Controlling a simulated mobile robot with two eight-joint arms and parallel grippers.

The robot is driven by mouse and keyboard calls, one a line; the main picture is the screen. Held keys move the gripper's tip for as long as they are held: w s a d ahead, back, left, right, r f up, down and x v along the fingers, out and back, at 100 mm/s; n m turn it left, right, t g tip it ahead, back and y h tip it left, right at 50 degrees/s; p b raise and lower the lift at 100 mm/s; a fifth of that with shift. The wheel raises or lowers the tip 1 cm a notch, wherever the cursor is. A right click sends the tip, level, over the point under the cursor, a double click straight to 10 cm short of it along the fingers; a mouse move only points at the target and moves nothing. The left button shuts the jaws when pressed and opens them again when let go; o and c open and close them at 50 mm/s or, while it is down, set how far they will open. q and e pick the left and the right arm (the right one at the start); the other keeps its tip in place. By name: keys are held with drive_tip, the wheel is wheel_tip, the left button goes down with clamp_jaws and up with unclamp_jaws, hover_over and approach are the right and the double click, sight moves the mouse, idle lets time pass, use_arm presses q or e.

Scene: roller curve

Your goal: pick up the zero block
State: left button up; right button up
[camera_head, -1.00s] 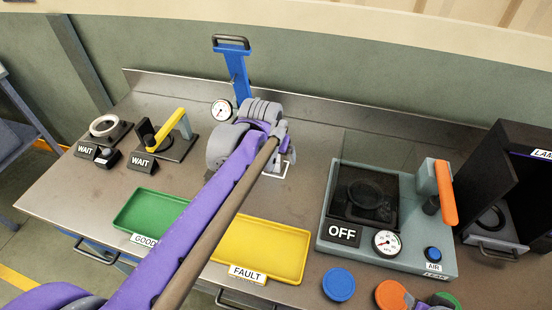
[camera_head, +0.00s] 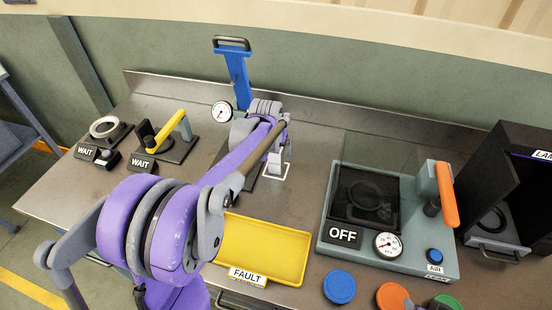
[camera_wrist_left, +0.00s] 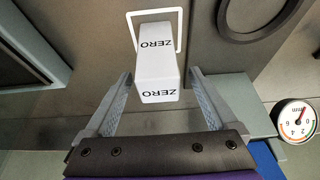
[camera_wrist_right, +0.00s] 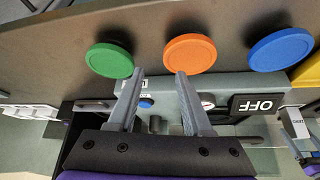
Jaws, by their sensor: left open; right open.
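The zero block (camera_wrist_left: 158,65) is a white block with ZERO printed on two faces. In the left wrist view it stands in a white square outline (camera_wrist_left: 181,28). My left gripper (camera_wrist_left: 159,82) is open, with one finger on each side of the block; gaps show on both sides. In the head view the block (camera_head: 274,163) is partly hidden by my left wrist. My right gripper (camera_wrist_right: 160,74) is open and empty, near the coloured discs.
A blue-handled gauge stand (camera_head: 236,75) is behind my left gripper. The yellow FAULT tray (camera_head: 262,250) lies in front. An OFF leak station (camera_head: 330,247) stands right. Blue (camera_head: 339,286), orange (camera_head: 392,297) and green (camera_head: 447,302) discs lie at the front edge.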

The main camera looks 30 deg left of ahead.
use_arm(q)
drive_tip(key=x, duration=0.3)
drive_tip(key=shift+w+d+r, duration=0.1)
drive_tip(key=shift+w, duration=0.05)
drive_tip(key=shift+c, duration=0.7)
clamp_jaws()
drive_tip(key=shift+r, duration=0.1)
